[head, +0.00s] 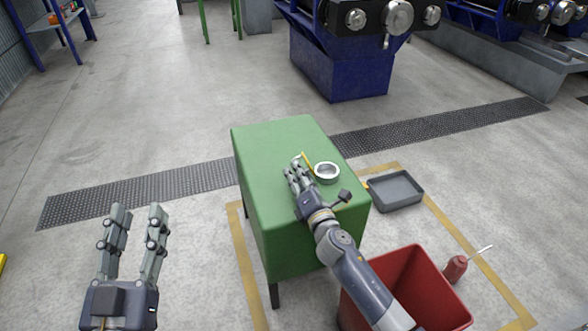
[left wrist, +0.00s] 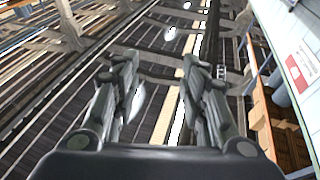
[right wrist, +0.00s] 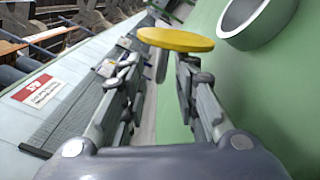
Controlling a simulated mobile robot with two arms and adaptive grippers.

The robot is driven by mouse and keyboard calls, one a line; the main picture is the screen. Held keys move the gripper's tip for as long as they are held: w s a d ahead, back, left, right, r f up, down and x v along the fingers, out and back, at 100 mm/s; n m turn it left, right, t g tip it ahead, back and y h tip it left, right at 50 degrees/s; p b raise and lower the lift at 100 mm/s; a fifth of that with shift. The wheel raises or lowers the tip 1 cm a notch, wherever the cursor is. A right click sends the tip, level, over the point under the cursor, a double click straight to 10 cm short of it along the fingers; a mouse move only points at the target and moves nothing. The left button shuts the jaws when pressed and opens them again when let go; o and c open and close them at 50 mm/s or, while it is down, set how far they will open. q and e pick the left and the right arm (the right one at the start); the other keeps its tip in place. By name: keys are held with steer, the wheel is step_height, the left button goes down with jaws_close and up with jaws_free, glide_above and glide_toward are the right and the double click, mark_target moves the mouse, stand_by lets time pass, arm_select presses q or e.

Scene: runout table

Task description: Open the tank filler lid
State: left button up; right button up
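The green tank (head: 270,150) stands in the middle of the head view. Its pale round filler neck (head: 327,172) is on the top and also shows at the upper right of the right wrist view (right wrist: 255,22). The yellow lid (head: 307,161) stands tilted up at the neck's left side, leaving the neck uncovered; its disc shows in the right wrist view (right wrist: 175,39). My right gripper (head: 293,170) is open, its fingertips close to the lid; I cannot tell whether they touch. My left gripper (head: 138,210) is open and empty, left of the tank.
A grey tray (head: 396,189) lies on the floor right of the tank. A red bin (head: 425,285) stands in front, under my right arm, with a red bottle (head: 456,268) beside it. Blue machinery (head: 340,65) is behind.

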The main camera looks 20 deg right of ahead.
steer(key=shift+w+a, duration=0.1)
steer(key=shift+w, duration=1.65)
arm_select(q)
steer(key=r+t, duration=0.1)
steer(key=s+r, duration=0.1)
steer(key=r, duration=0.1)
steer(key=shift+s+d+r+t+h, duration=0.1)
steer(key=shift+t+h, duration=0.3)
arm_select(e)
steer(key=shift+c, duration=0.3)
jaws_close()
